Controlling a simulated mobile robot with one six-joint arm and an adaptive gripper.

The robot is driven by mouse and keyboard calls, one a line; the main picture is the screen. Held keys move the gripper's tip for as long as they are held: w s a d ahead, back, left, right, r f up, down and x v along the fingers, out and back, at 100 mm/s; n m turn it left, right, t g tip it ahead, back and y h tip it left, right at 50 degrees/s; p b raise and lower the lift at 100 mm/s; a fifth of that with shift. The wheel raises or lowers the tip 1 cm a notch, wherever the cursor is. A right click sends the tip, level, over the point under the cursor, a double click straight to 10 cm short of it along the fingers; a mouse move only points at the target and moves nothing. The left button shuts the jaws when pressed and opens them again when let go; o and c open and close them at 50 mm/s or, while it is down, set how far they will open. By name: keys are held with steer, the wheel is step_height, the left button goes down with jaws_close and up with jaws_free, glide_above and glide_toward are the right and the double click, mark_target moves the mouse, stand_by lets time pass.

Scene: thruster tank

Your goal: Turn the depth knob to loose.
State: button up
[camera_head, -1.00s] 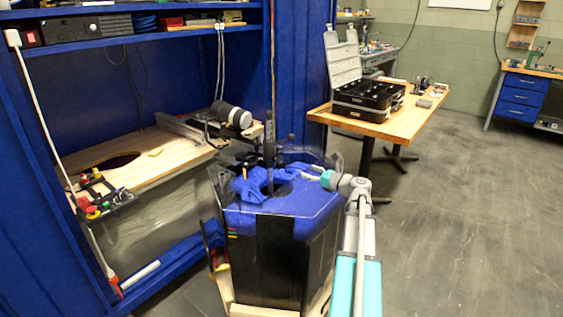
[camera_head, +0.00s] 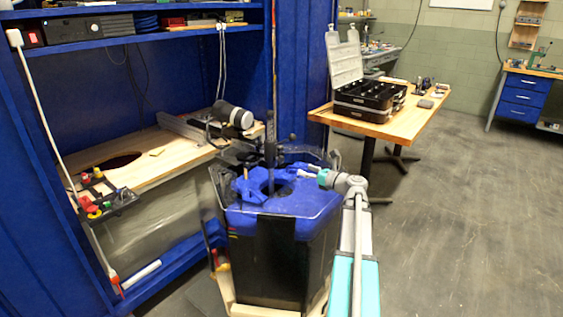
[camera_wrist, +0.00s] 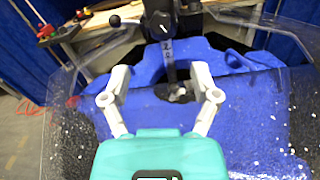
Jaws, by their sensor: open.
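A black knob with a white mark (camera_wrist: 160,22) sits at the top of a dark upright post with a printed scale (camera_wrist: 168,55); I take it for the depth knob. In the head view the post (camera_head: 270,150) rises from the blue-topped tank (camera_head: 285,222), and the knob is too small to make out. My gripper (camera_wrist: 161,72) is open and empty, its two pale fingers apart on either side of the post's lower part. The knob lies beyond the fingertips. In the head view my gripper (camera_head: 306,171) reaches over the tank's right side toward the post.
Clear panels (camera_wrist: 55,120) stand around the tank top. A black ball-ended lever (camera_wrist: 115,20) is left of the knob. A blue cabinet with a wooden bench (camera_head: 130,172) stands behind left. A table with an open case (camera_head: 365,100) stands behind right. The right floor is clear.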

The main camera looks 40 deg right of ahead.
mark_target(282, 161)
steer(key=x, duration=1.1)
steer(key=shift+w+a, duration=0.1)
steer(key=shift+w, duration=0.15)
jaws_close()
